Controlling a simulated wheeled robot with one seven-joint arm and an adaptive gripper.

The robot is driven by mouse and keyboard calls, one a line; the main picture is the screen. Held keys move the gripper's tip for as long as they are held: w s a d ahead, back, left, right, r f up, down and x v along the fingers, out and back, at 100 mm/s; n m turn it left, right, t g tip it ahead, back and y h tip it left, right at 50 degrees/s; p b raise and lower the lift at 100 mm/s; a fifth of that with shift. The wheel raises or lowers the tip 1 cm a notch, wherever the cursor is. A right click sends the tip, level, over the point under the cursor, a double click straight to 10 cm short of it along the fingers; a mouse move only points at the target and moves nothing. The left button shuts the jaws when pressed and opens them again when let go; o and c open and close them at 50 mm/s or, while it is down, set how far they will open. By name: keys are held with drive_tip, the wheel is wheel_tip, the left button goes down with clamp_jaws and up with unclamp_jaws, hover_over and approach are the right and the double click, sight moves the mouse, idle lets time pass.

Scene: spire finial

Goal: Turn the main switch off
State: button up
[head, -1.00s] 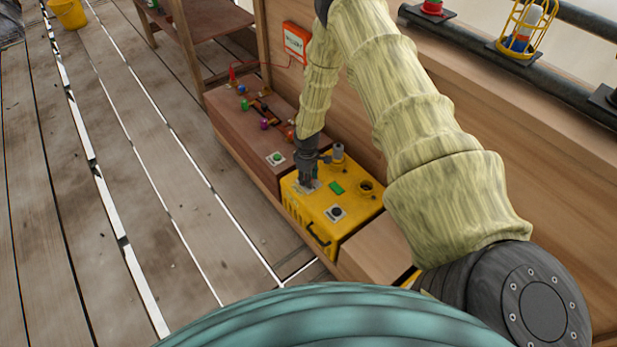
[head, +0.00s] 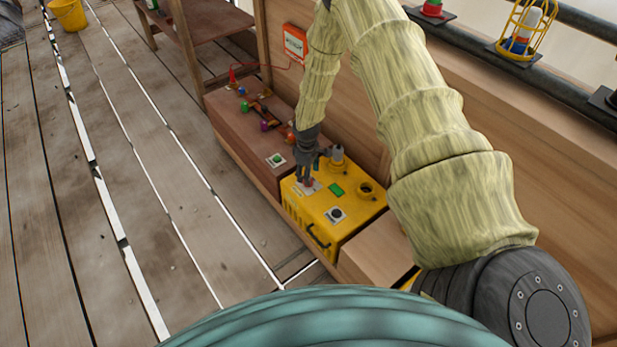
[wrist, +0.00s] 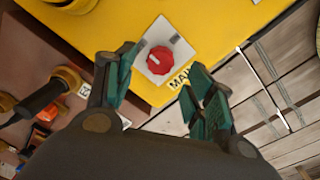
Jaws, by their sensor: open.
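The main switch (wrist: 161,60) is a red knob with a pale bar across it, on a white plate (wrist: 172,36) on top of the yellow box (head: 353,213). A label reading "MAIN" shows beside the plate in the wrist view. My gripper (wrist: 168,88) is open, its two green-padded fingers apart near the knob, one on either side of its near edge. In the head view my gripper (head: 307,182) points down over the box's far left corner. There the fingers largely cover the knob. I cannot tell whether the fingers touch it.
The yellow box also carries a black round control (head: 336,214), a green patch (head: 337,190) and a round socket (head: 367,188). A brown bench (head: 236,125) with several coloured knobs lies beyond. The plank floor (head: 150,180) at left is mostly clear.

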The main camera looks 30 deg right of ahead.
wheel_tip(320, 180, up, 8)
drive_tip(key=shift+a+f, duration=0.15)
drive_tip(key=shift+f, duration=0.05)
drive_tip(key=shift+s, duration=0.15)
idle(0.5)
drive_tip(key=s+a+f+m+y, duration=0.1)
drive_tip(key=s+a+f+m, duration=0.1)
drive_tip(key=s+a+f, duration=0.5)
drive_tip(key=s+a+f+m+y, duration=0.1)
drive_tip(key=s+a+f, duration=0.1)
drive_tip(key=s+a, duration=0.9)
drive_tip(key=s+a+m, duration=0.2)
drive_tip(key=s+m, duration=0.1)
drive_tip(key=s, duration=1.1)
drive_tip(key=s+r+h, duration=0.1)
drive_tip(key=s+r, duration=0.1)
drive_tip(key=s, duration=0.6)
wheel_tip(320, 180, up, 18)
drive_tip(key=w+p, duration=0.1)
drive_tip(key=p, duration=1.7)
drive_tip(key=shift+f+m, duration=0.25)
drive_tip(key=shift+m, duration=0.05)
